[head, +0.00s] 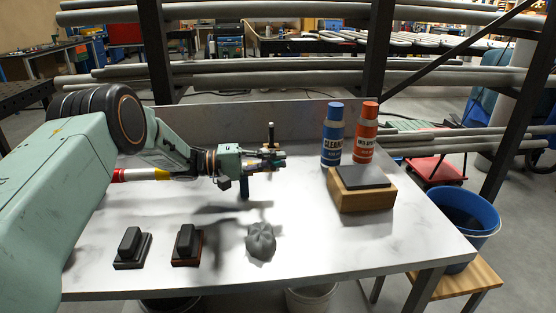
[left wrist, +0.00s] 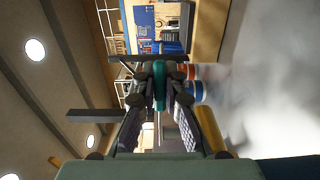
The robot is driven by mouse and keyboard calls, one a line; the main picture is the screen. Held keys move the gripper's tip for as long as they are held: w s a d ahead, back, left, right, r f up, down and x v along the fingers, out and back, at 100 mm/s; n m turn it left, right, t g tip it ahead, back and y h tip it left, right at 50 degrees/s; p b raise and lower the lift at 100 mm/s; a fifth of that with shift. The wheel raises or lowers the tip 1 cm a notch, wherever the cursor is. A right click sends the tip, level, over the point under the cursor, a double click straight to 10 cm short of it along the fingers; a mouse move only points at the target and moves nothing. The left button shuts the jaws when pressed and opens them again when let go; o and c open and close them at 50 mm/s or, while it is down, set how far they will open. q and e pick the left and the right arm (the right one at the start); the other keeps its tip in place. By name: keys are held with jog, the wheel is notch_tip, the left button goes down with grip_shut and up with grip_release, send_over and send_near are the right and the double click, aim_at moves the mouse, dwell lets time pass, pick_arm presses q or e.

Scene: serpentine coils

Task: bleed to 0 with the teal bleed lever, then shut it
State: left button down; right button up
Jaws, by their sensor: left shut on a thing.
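My left gripper (head: 270,162) reaches in from the left above the white table, its fingers pointing right. In the left wrist view the fingers of my left gripper (left wrist: 160,97) are closed around a teal piece (left wrist: 159,88), which looks like the bleed lever. In the head view the gripper hides most of what it holds. A dark upright stem (head: 271,134) with a brass-coloured part shows just behind the fingertips. I see no readable gauge, so the pressure cannot be told. My right gripper is in neither view.
A blue can (head: 332,138) and an orange can (head: 366,132) stand behind a wooden block with a grey top (head: 361,197). A grey crumpled cloth (head: 261,241) and two black-handled blocks (head: 131,248) (head: 187,244) lie along the front. Grey pipes (head: 250,78) run behind the table.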

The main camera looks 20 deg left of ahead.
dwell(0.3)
pick_arm(q)
jog(key=c, duration=1.4)
grip_release()
jog(key=shift+d, duration=0.1)
jog(key=v, duration=1.2)
jog(key=shift+c, duration=0.2)
